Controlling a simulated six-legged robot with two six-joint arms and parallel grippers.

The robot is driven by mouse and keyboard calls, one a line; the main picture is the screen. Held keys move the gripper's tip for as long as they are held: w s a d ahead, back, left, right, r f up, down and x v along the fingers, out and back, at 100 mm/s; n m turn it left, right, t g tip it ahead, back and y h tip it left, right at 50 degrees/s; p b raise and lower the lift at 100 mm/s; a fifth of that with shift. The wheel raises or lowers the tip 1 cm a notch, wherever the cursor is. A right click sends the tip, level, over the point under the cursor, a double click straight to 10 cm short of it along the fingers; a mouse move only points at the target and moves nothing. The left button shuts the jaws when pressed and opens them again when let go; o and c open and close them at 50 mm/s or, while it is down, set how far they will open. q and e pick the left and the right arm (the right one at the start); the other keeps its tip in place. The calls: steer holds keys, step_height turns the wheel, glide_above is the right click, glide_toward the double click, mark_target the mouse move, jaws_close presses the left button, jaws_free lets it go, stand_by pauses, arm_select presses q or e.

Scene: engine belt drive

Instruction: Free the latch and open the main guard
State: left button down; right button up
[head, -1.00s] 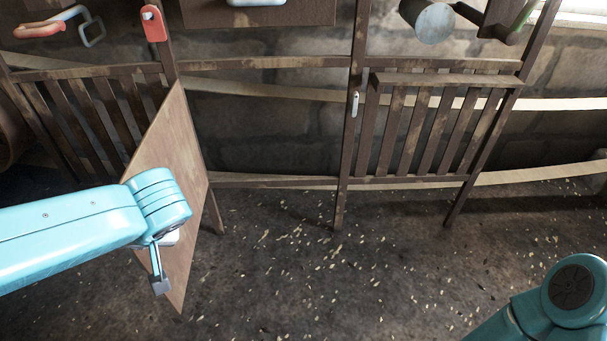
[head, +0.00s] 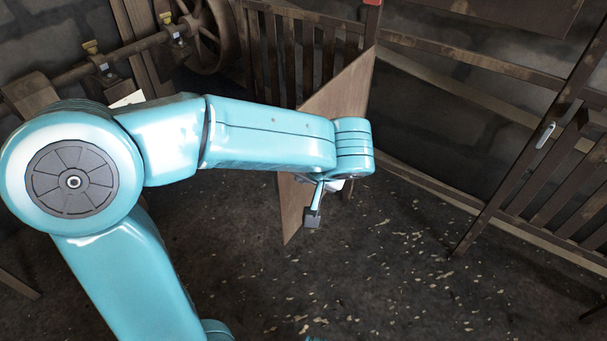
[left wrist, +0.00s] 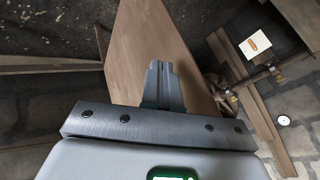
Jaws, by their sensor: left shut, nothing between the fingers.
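The main guard appears to be the brown wooden panel (head: 335,125), hanging from a frame post and swung out from the frame opening. It also shows in the left wrist view (left wrist: 140,45). My left gripper (head: 312,220) points down in front of the panel's lower part, shut and empty; whether it touches the panel is unclear. Its closed fingers show in front of the panel in the left wrist view (left wrist: 160,68). A small pale metal piece (head: 545,135), possibly the latch, sits on the post across the opening. A red tab (head: 373,2) is cut off at the top edge.
A slatted guard (head: 285,55) stands behind the panel; another (head: 575,185) is at the right. A shaft (head: 135,48) and a spoked wheel (head: 212,30) are at upper left. The floor (head: 400,290) in front is bare except for pale flecks.

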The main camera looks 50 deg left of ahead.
arm_select(q)
steer(key=p+v, duration=0.4)
steer(key=v, duration=0.6)
steer(key=shift+s, duration=0.3)
arm_select(e)
steer(key=r, duration=0.2)
steer(key=s+r, duration=0.1)
steer(key=shift+a+r, duration=0.3)
steer(key=shift+r, duration=0.05)
arm_select(q)
steer(key=shift+a, duration=0.1)
